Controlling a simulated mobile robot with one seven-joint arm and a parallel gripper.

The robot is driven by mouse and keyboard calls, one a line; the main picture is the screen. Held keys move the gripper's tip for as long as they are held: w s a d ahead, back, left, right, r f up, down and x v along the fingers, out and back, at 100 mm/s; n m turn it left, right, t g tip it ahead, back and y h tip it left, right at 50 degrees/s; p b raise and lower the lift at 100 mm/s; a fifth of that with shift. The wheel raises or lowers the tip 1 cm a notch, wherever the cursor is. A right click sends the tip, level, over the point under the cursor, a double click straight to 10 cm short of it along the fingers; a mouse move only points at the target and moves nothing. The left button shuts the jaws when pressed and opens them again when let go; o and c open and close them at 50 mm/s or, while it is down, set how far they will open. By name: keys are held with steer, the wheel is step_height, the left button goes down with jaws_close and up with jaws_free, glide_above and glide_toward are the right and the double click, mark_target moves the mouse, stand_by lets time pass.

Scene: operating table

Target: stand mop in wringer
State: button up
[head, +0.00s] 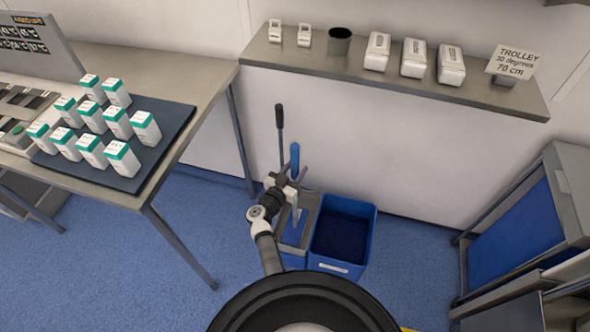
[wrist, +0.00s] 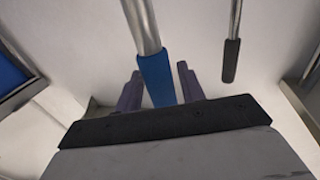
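The mop's blue-gripped metal pole (wrist: 155,75) stands upright beside the wringer; its blue top also shows in the head view (head: 295,160). My gripper (wrist: 160,88) has its two purple fingers apart, one on each side of the blue grip, with a visible gap on the right side. It also shows at the pole in the head view (head: 294,174). The grey wringer (head: 310,205) sits at the left part of the blue bucket unit, partly hidden by my arm. The mop's lower end is hidden.
A dark-gripped handle (head: 280,117) rises just behind the mop. The open blue bucket (head: 343,237) is to the right of the wringer. A steel table (head: 205,75) stands left, a wall shelf (head: 290,55) is behind, and a blue-sided trolley (head: 520,235) is right.

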steer(key=shift+o, duration=1.1)
steer(key=shift+s+f, duration=0.1)
steer(key=shift+f, duration=0.05)
steer(key=b+v, duration=0.1)
steer(key=v, duration=1.2)
steer(key=shift+s+a, duration=0.3)
